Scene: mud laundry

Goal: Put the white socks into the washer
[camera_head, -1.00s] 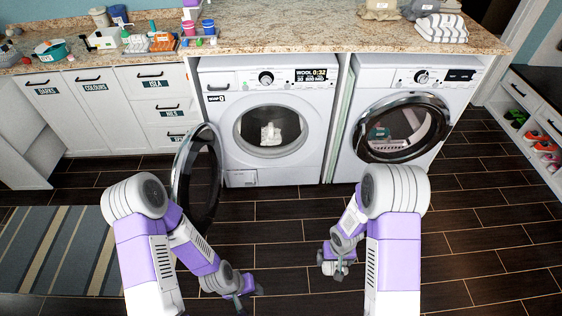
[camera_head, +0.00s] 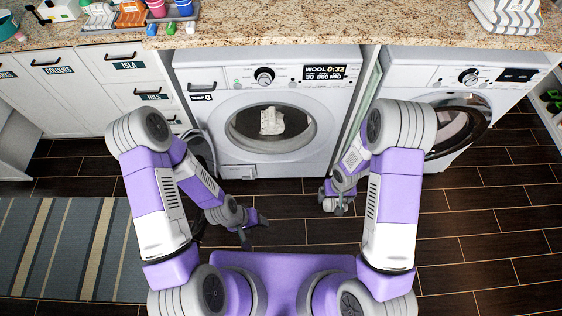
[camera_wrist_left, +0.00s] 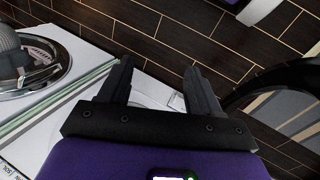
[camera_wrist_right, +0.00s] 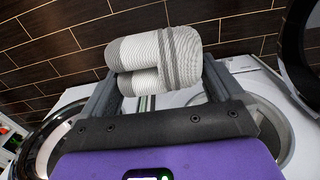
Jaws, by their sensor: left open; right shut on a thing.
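The white socks (camera_wrist_right: 155,60) are a rolled pair with grey ends and grey stripes. My right gripper (camera_head: 338,203) is shut on them; in the right wrist view they sit between its fingers. In the head view it is low in front of the washer's right side. The washer (camera_head: 285,88) has its round door (camera_head: 200,150) swung open to the left, partly behind my left arm. A white crumpled thing (camera_head: 271,121) lies in its drum. My left gripper (camera_head: 250,228) is open and empty above the floor, left of the right one; its spread fingers show in the left wrist view (camera_wrist_left: 158,72).
A second machine (camera_head: 460,80) with a dark round door stands to the right, partly behind my right arm. White drawers (camera_head: 135,92) stand to the left. A granite counter (camera_head: 320,25) runs above. The striped rug (camera_head: 70,245) lies left; dark tiles (camera_head: 290,205) are clear between my grippers.

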